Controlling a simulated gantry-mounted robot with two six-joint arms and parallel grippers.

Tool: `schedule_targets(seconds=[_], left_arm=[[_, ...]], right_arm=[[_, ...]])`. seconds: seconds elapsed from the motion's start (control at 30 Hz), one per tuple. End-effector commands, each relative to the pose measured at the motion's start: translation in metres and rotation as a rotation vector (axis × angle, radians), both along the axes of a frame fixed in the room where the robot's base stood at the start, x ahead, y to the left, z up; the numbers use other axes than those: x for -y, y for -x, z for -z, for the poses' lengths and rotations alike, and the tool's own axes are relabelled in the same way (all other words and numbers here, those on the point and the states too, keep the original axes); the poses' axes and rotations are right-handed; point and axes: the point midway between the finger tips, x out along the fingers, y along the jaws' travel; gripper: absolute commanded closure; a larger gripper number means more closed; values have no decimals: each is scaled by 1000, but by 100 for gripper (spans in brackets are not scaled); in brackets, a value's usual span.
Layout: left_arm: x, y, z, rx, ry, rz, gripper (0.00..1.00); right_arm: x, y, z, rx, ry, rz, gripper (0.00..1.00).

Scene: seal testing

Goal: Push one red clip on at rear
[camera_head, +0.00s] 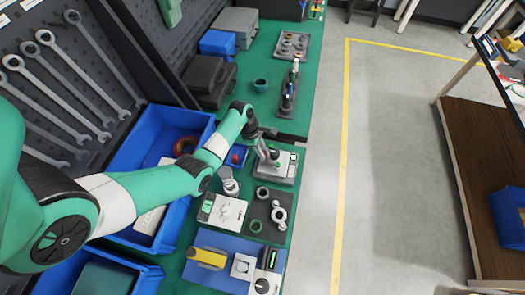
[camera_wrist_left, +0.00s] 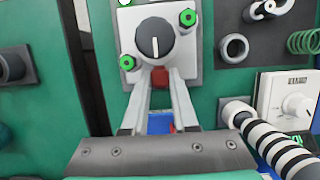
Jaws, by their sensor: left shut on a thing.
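My left gripper (camera_head: 266,150) is over the grey test fixture (camera_head: 283,168) on the green bench. In the left wrist view, its two fingers (camera_wrist_left: 160,78) are shut on a small red clip (camera_wrist_left: 160,74). The clip is at the near edge of the fixture's light block (camera_wrist_left: 130,32), just below the black knob (camera_wrist_left: 154,38); I cannot tell whether it is seated. Green hex fittings (camera_wrist_left: 188,17) stand on the block. A small blue tray (camera_head: 236,155) holds red pieces and shows partly between the fingers (camera_wrist_left: 160,122). My right gripper is not in view.
A white dial device (camera_head: 222,210) and a dark mat with rings (camera_head: 262,222) lie nearby. A striped black-and-white cylinder (camera_wrist_left: 270,138) stands close at the right of the wrist view. Blue bins (camera_head: 195,118) line the left. Open floor (camera_head: 390,150) lies to the right.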

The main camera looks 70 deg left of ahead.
Motion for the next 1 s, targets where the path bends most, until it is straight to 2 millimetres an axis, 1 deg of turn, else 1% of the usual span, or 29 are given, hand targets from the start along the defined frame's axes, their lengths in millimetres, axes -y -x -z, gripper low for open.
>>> schedule_targets(seconds=[0.37,0.4,0.47,0.5,0.6,1.0], left_arm=[[0,0,7,-1,0,0,100],[0,0,7,-1,0,0,72],[0,0,7,-1,0,0,61],[0,0,7,-1,0,0,53],[0,0,7,-1,0,0,38],[0,0,6,1,-1,0,38]], right_arm=[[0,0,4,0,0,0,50],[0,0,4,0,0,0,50],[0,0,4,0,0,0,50],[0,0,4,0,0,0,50],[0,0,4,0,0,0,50],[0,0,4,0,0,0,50]])
